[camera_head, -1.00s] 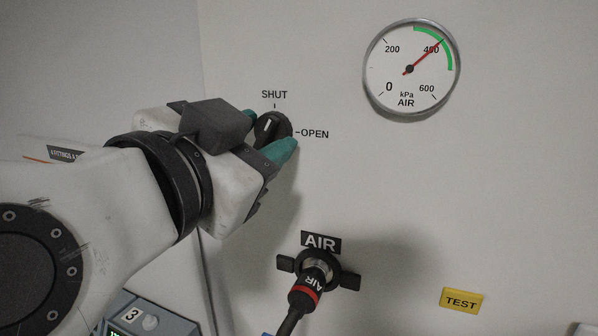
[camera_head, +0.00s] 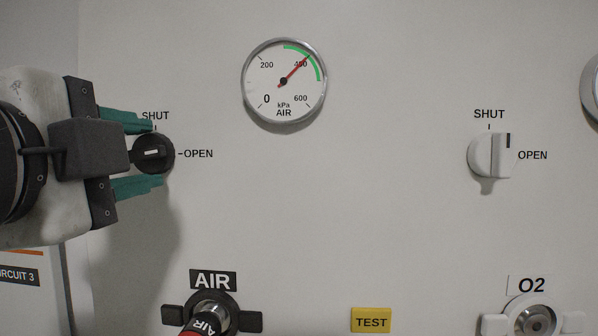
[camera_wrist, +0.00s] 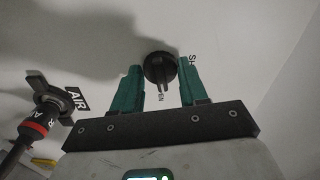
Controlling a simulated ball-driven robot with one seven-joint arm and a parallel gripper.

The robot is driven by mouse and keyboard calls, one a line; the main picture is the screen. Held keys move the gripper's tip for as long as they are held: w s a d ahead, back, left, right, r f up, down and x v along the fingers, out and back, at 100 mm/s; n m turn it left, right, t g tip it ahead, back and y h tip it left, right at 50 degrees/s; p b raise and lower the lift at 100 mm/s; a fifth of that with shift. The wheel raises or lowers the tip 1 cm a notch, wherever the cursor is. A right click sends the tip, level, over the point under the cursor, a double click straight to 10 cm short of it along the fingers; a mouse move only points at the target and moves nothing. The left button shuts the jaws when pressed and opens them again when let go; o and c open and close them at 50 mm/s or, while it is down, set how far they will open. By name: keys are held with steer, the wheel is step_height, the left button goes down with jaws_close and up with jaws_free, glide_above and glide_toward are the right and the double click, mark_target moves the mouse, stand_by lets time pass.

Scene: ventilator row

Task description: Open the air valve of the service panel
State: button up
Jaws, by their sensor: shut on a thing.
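The black air valve knob (camera_head: 153,153) is on the panel at the left in the head view. Its white mark lies level, in line with the OPEN label (camera_head: 198,154); the SHUT label (camera_head: 155,116) is above it. My gripper (camera_head: 145,153) comes from the left, with one green finger above the knob and one below, shut on it. In the wrist view the knob (camera_wrist: 158,66) sits between the fingertips. The air gauge (camera_head: 284,81) reads about 400 kPa, with its needle by the green band.
Below is the AIR outlet (camera_head: 213,312) with a hose plug in it. A white O2 knob (camera_head: 491,155) is at the right, above the O2 outlet (camera_head: 535,319). A yellow TEST tag (camera_head: 371,320) is at the bottom.

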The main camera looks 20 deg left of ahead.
steer(key=shift+f+m+b, duration=0.1)
steer(key=shift+m+b, duration=0.25)
steer(key=shift+m, duration=0.45)
steer(key=o, duration=1.1)
steer(key=shift+c, duration=0.2)
steer(key=v, duration=1)
steer(key=shift+s+b, duration=0.4)
